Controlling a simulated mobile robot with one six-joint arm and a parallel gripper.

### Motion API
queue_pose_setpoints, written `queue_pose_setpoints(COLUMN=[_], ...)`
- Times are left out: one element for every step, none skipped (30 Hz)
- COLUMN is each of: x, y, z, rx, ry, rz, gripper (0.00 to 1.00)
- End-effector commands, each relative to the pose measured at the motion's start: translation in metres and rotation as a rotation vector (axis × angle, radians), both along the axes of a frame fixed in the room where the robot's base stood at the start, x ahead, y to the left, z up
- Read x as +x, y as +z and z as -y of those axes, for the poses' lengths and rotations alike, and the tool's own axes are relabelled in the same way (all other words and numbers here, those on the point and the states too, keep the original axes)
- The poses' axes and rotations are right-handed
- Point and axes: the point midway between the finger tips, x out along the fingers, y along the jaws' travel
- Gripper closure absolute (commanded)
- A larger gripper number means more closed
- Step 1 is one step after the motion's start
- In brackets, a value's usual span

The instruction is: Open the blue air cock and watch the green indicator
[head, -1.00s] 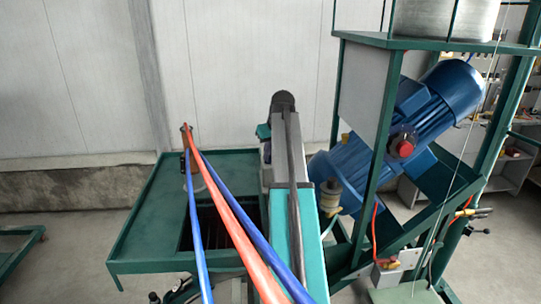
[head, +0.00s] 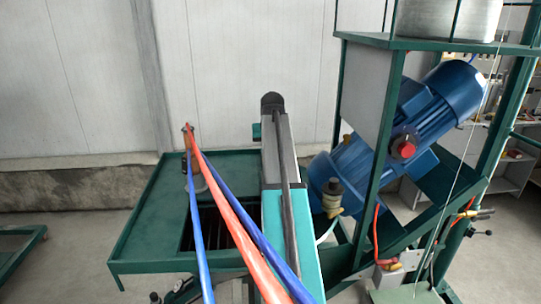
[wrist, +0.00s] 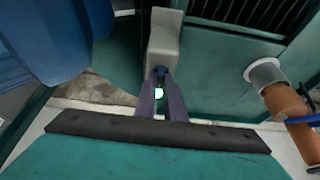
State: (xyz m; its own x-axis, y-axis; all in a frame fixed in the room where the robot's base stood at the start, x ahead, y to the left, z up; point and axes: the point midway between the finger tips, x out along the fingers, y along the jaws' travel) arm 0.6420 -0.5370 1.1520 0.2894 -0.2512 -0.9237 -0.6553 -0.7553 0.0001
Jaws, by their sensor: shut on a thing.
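In the wrist view my gripper (wrist: 160,73) has its two purplish fingers closed together at the tips, against the near end of a light grey block (wrist: 165,38). The thing between the tips is almost wholly hidden; by its place I take it for the air cock, but I cannot see its blue colour. A small bright green and white spot, the green indicator (wrist: 159,94) as far as I can tell, shows in the gap between the fingers. In the head view my own arm hides the gripper, the cock and the indicator.
A large blue motor (head: 447,92) stands in a green frame at right, close to my arm. A green table (head: 145,225) with a slotted opening lies at left. Orange and blue hoses (head: 222,205) cross it. A copper-coloured pipe (wrist: 290,115) is right of the gripper.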

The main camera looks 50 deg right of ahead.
Motion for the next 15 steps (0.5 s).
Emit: queue_pose_setpoints(x=[-0.0007,-0.0008,-0.0008,-0.0008,-0.0008,-0.0008,-0.0008,-0.0007,-0.0007,-0.0007,-0.0006,-0.0006,-0.0006,-0.0006,-0.0006], y=[-0.0002,-0.0002,-0.0002,-0.0002,-0.0003,-0.0003,-0.0003,-0.0002,-0.0002,-0.0002,-0.0002,-0.0002,-0.0002,-0.0002,-0.0001], z=[0.0002,0.0002,0.0002,0.0002,0.0003,0.0003,0.0003,0.0003,0.0003,0.0003,0.0004,0.0003,0.0003,0.0003,0.0003], rx=[0.001,0.001,0.001,0.001,0.001,0.001,0.001,0.0,0.001,0.001,0.001,0.001,0.001,0.001,0.001], ry=[-0.002,-0.002,-0.002,-0.002,-0.002,-0.002,-0.002,-0.001,-0.001,-0.001,-0.001,-0.001,-0.001,-0.001,-0.001], rz=[-0.002,-0.002,-0.002,-0.002,-0.002,-0.002,-0.002,-0.001,-0.001,-0.001,-0.001,-0.001,-0.001,-0.001,-0.001], gripper=[1.0,1.0,1.0,0.86,0.81,0.74,0.72,0.72,0.72,0.72,0.72,0.72,0.72,0.72,0.72])
